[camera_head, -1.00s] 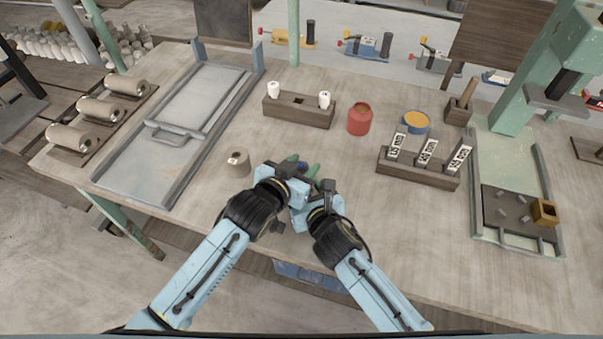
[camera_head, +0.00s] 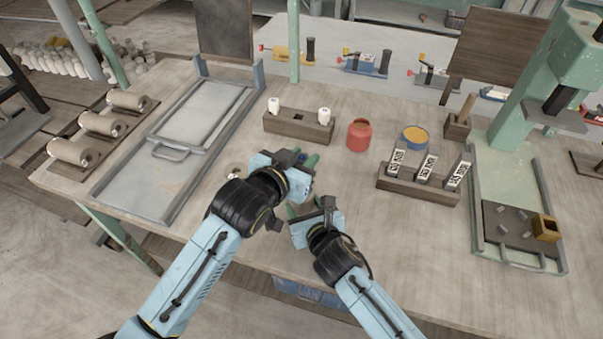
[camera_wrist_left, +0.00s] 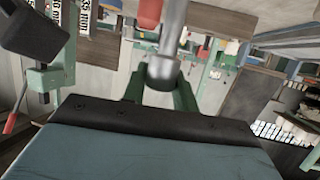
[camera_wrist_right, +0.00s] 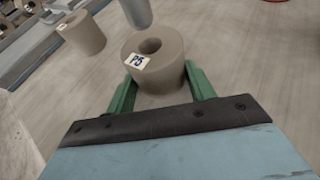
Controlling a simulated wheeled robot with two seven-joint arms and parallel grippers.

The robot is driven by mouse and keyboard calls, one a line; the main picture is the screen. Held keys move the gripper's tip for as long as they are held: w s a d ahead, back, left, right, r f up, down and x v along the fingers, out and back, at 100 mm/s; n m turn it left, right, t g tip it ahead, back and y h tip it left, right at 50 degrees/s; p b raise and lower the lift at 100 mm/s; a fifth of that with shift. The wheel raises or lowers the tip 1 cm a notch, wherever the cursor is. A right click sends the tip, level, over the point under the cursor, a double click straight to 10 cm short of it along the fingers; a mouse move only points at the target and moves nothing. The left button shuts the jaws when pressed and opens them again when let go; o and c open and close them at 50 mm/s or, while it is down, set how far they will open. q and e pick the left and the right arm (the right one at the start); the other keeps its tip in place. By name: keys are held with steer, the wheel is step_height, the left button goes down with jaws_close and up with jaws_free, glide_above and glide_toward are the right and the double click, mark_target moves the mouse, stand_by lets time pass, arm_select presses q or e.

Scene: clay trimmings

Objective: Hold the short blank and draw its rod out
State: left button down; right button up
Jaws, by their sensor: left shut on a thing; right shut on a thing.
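My right gripper (camera_wrist_right: 165,88) is shut around a short grey-brown clay blank (camera_wrist_right: 155,58) marked P5, seen in the right wrist view. The round hole in its top is open and empty. My left gripper (camera_wrist_left: 160,95) is shut on a grey metal rod (camera_wrist_left: 170,40). The rod's lower end (camera_wrist_right: 136,12) shows at the top of the right wrist view, apart from the blank. In the head view the left gripper (camera_head: 308,165) is up and left of the right gripper (camera_head: 307,207); the held blank is hidden there.
A second labelled blank (camera_wrist_right: 82,32) stands on the table, mostly hidden behind my left arm in the head view. Behind are a wooden block with white pieces (camera_head: 298,128), a red pot (camera_head: 360,136) and a card holder (camera_head: 416,184). A grey tray (camera_head: 168,205) lies left.

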arm_select(q)
steer(key=shift+r, duration=1.15)
arm_select(e)
steer(key=o, duration=1.2)
steer(key=shift+s, duration=0.1)
steer(key=v, duration=1.1)
steer(key=shift+s+d+r, duration=0.1)
steer(key=shift+s, duration=0.3)
